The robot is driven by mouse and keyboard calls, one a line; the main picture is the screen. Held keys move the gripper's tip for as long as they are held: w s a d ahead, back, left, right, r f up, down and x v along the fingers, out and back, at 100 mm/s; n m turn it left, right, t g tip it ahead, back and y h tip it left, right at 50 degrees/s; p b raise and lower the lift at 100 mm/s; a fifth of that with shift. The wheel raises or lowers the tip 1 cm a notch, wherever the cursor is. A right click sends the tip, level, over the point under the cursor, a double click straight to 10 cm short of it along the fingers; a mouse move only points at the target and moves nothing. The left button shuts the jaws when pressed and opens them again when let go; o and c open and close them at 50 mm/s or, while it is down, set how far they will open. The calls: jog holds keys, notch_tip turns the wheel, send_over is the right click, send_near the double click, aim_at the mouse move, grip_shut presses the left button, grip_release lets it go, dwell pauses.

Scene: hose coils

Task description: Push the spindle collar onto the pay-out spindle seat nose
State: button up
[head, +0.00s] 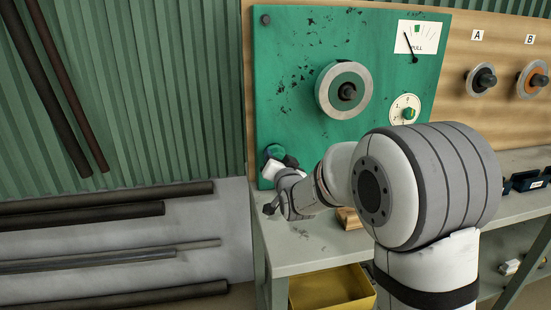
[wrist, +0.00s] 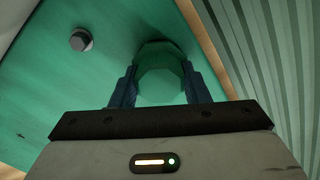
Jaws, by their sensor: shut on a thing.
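My gripper (head: 277,158) is at the lower left corner of the green panel (head: 300,60). It is shut on a green faceted piece, which appears to be the spindle collar (head: 275,151). In the wrist view the collar (wrist: 160,82) sits between the two dark fingers, close to the green panel (wrist: 110,75). The seat nose is not clearly visible; the collar and fingers may hide it. I cannot tell whether the collar touches the panel or a nose.
A ringed disc with a black hub (head: 347,92), a pull gauge (head: 417,37) and a small dial (head: 405,110) are on the panel. A bolt head (wrist: 81,39) is beside the gripper. Below are a grey bench (head: 305,255) and yellow bin (head: 330,288). Dark pipes (head: 110,200) lie left.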

jog(key=shift+c, duration=0.7)
jog(key=shift+s+d+b, duration=0.1)
jog(key=shift+s+b, duration=0.2)
jog(key=shift+b+v, duration=1.1)
jog(key=shift+v, duration=0.5)
jog(key=shift+s, duration=0.1)
jog(key=b+v, duration=0.3)
jog(key=v, duration=0.3)
jog(key=shift+r, duration=0.1)
